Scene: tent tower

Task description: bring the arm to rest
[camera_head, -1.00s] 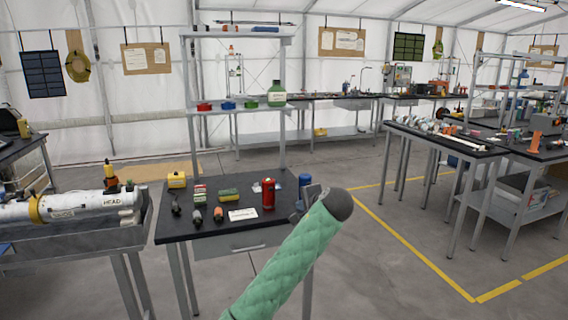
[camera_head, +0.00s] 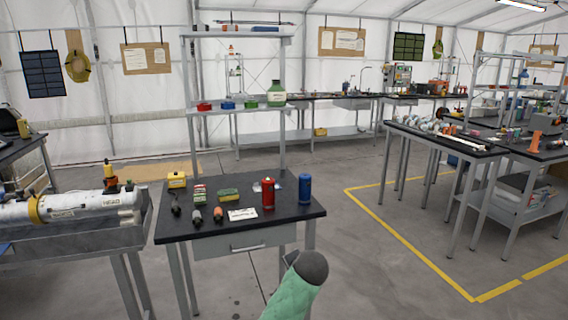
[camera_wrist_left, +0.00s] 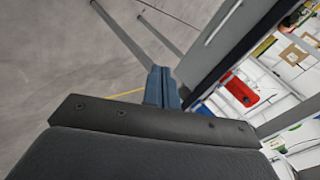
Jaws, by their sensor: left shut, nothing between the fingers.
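My left arm, in a green sleeve with a dark rounded joint, comes up from the bottom of the head view. My left gripper (camera_head: 290,259) shows only in small part there, in front of the near table, mostly hidden behind that joint. In the left wrist view its bluish-grey fingers (camera_wrist_left: 162,88) are together with nothing between them. They point past the table's side toward the floor and table legs. My right gripper is not in view.
A bench with a white tube (camera_head: 75,206) stands left. Open floor (camera_head: 365,265) lies to the right.

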